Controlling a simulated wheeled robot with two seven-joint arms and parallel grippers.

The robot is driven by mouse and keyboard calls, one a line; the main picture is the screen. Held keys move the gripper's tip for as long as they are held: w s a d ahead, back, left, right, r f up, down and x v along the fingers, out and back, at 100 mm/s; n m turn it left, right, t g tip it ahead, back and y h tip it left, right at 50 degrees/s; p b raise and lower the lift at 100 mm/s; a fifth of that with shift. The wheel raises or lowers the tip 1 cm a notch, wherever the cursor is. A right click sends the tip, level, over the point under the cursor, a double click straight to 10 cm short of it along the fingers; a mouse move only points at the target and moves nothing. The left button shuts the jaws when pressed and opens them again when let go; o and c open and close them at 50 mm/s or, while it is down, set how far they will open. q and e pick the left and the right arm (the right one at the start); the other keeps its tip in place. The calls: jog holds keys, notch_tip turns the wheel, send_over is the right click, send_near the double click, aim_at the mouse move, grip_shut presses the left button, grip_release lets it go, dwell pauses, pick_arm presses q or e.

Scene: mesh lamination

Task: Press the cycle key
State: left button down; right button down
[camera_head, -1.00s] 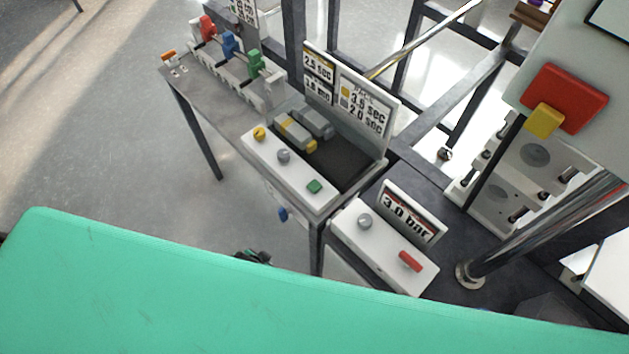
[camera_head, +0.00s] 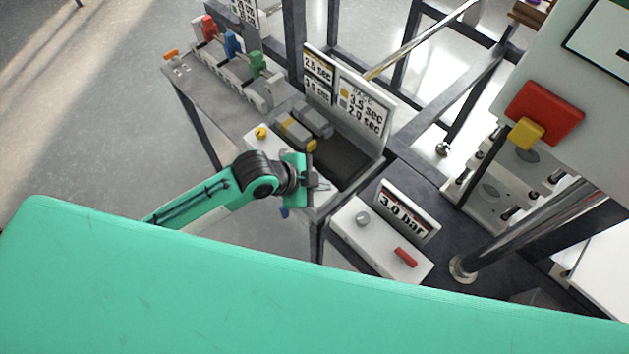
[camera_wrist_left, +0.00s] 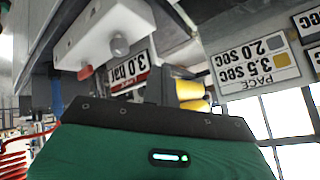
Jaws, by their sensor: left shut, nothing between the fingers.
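The cycle key is not marked in a way I can read. A white key panel (camera_head: 259,131) in front of a dark tray shows a round yellow key (camera_head: 261,133). The panel's grey and green keys are hidden behind my left gripper (camera_head: 321,186). That gripper is shut and empty, over the near right end of the panel where the green key sits. I cannot tell whether it touches anything. In the left wrist view, dark finger parts (camera_wrist_left: 160,88) show only partly. My right gripper is not in view.
Next to it stands a white box (camera_head: 348,225) with a grey knob, red lever and 3.0 bar sign (camera_head: 407,211). A timing sign (camera_head: 361,107) rises behind the tray. A polished bar (camera_head: 520,232) and a red and yellow block (camera_head: 545,112) are at right.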

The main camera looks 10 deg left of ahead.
pick_arm(q)
jog(key=w+a+m, duration=0.4)
jog(key=w, duration=0.2)
jog(key=shift+w+h, duration=0.25)
jog(key=shift+h, duration=0.05)
jog(key=shift+a+f, duration=0.1)
jog(key=shift+f, duration=0.1)
notch_tip(320, 180, down, 8)
jog(key=b, duration=0.6)
jog(key=shift+b, duration=0.35)
jog(key=shift+f, duration=0.3)
dwell(0.6)
jog(key=shift+f, duration=0.1)
dwell(0.5)
